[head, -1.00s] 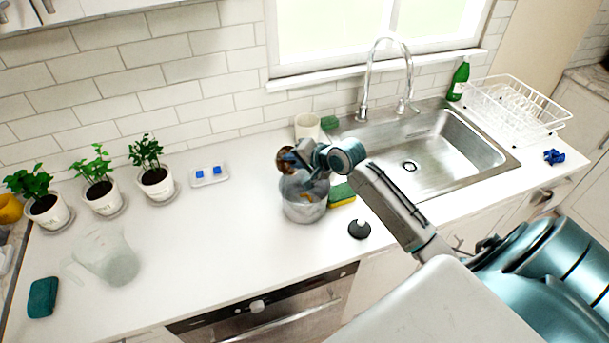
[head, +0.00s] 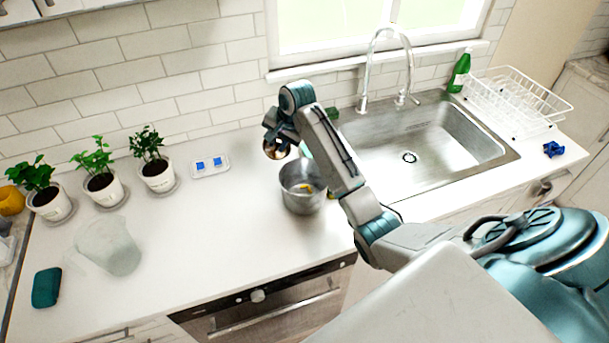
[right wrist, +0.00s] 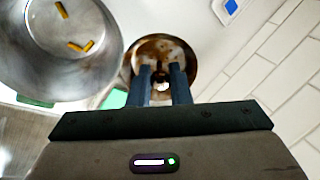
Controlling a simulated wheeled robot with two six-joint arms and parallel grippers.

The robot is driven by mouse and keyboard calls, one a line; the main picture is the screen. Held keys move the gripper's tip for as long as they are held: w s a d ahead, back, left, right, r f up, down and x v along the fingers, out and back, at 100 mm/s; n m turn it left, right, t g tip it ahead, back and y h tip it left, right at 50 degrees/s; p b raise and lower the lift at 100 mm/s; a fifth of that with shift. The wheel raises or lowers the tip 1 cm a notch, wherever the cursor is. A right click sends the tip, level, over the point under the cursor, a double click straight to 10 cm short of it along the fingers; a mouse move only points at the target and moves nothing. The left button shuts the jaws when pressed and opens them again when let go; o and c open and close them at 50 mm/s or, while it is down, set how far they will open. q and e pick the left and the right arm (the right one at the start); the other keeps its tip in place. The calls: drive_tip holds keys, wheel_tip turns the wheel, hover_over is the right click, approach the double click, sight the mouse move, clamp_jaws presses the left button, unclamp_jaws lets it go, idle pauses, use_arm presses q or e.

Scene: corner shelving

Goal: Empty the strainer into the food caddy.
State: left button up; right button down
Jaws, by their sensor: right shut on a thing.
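My right gripper (head: 272,133) is shut on the strainer (head: 277,149), a small round metal dish with brown stains. It holds the strainer up behind and to the left of the food caddy (head: 298,205), an open grey metal pot on the counter. In the right wrist view the fingers (right wrist: 165,88) grip the strainer (right wrist: 150,49), and brown smears show on its face. The caddy (right wrist: 30,65) is beside it there, with yellow pieces (right wrist: 80,47) inside. I cannot tell whether loose scraps remain in the strainer. My left gripper is not in view.
The steel sink (head: 440,150) with its tap (head: 366,75) is to the right. The front middle counter is clear.

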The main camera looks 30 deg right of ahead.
drive_tip(key=shift+w+a+f+g+h, duration=0.15)
drive_tip(key=shift+w+a+f+g, duration=0.1)
drive_tip(key=shift+w+f+g, duration=0.35)
drive_tip(key=shift+w+a+f+g+h, duration=0.2)
drive_tip(key=shift+w+f+g, duration=0.15)
drive_tip(key=shift+w+g, duration=0.25)
drive_tip(key=shift+w+a+f+g+h, duration=0.15)
drive_tip(key=shift+w+a+f+g, duration=0.1)
drive_tip(key=shift+w+g, duration=0.3)
drive_tip(key=shift+w+a+f+g+h, duration=0.1)
drive_tip(key=shift+w+f+g, duration=0.1)
drive_tip(key=shift+w+g, duration=0.35)
drive_tip(key=shift+r, duration=0.1)
